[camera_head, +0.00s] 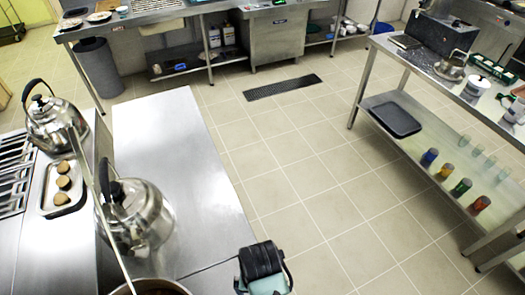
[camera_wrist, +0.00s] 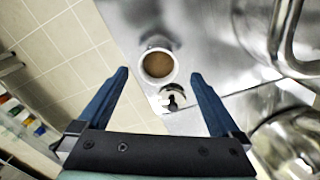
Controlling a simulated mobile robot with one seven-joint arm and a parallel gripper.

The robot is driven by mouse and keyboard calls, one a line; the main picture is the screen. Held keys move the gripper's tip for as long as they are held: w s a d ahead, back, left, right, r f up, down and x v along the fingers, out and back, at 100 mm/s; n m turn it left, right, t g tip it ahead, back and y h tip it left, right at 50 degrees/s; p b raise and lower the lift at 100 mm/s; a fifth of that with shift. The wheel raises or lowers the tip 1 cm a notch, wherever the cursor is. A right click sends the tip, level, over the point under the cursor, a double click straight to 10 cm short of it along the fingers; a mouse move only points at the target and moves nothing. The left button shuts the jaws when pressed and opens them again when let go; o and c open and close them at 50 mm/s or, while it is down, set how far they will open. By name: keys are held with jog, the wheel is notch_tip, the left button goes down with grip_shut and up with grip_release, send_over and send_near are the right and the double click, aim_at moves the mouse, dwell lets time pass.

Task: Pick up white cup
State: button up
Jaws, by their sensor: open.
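In the wrist view a white cup (camera_wrist: 157,79) with brown contents stands on a steel surface, seen from above. My gripper (camera_wrist: 159,73) is open, with one blue finger on each side of the cup in the picture. The cup appears to be beyond the fingertips, and I see no contact. In the head view I cannot make out this cup on the steel counter (camera_head: 175,130). My dark and teal wrist (camera_head: 262,270) is at the counter's right edge, and the fingertips are hidden there.
A steel kettle (camera_head: 138,215) stands on the counter's left side, with a pot (camera_head: 150,287) in front. Another kettle (camera_head: 50,122) stands by a tray (camera_head: 62,185). The counter's far part is bare. Tiled floor (camera_head: 310,170) separates it from a right-hand table (camera_head: 420,62).

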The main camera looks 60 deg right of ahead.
jog(key=shift+d+f+p, duration=0.15)
jog(key=shift+f+p, duration=0.4)
jog(key=shift+f, duration=2.8)
jog(key=c, duration=1.5)
jog(key=shift+c, duration=0.2)
jog(key=shift+r, duration=0.1)
notch_tip(320, 180, up, 10)
jog(key=shift+b, duration=0.4)
